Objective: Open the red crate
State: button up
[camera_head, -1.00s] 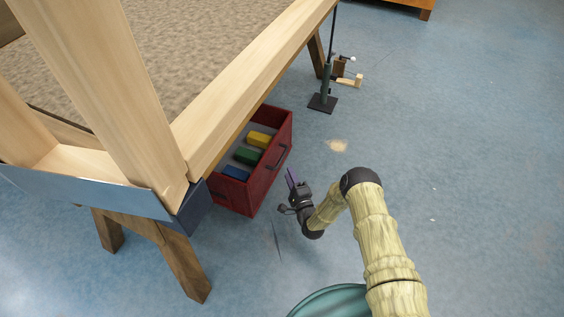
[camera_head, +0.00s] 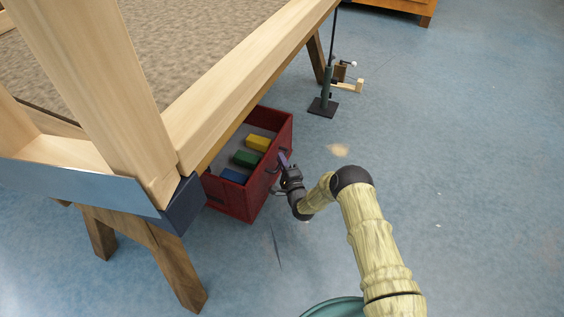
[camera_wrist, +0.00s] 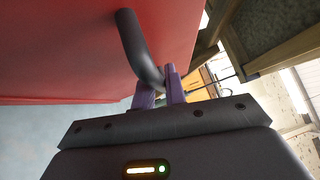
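The red crate (camera_head: 248,200) is on the floor below the edge of the wooden frame, seen from above in the head view. It has no lid in view and holds a yellow, a green and a blue block. Its dark bar handle (camera_wrist: 134,42) is on the red front, which fills the upper left of the wrist view. My gripper (camera_wrist: 160,88) has its two purple fingers at the lower bend of the handle. The handle seems to run between the fingertips, with little gap left. Whether they clamp it is unclear.
The wooden frame (camera_head: 245,85) overhangs the back of the crate. Its trestle leg (camera_head: 172,262) stands at the lower left. A dark stand (camera_head: 325,103) with a square foot is beyond the crate. The blue floor to the right is clear.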

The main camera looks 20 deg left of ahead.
grip_shut()
jog(key=shift+d, duration=0.1)
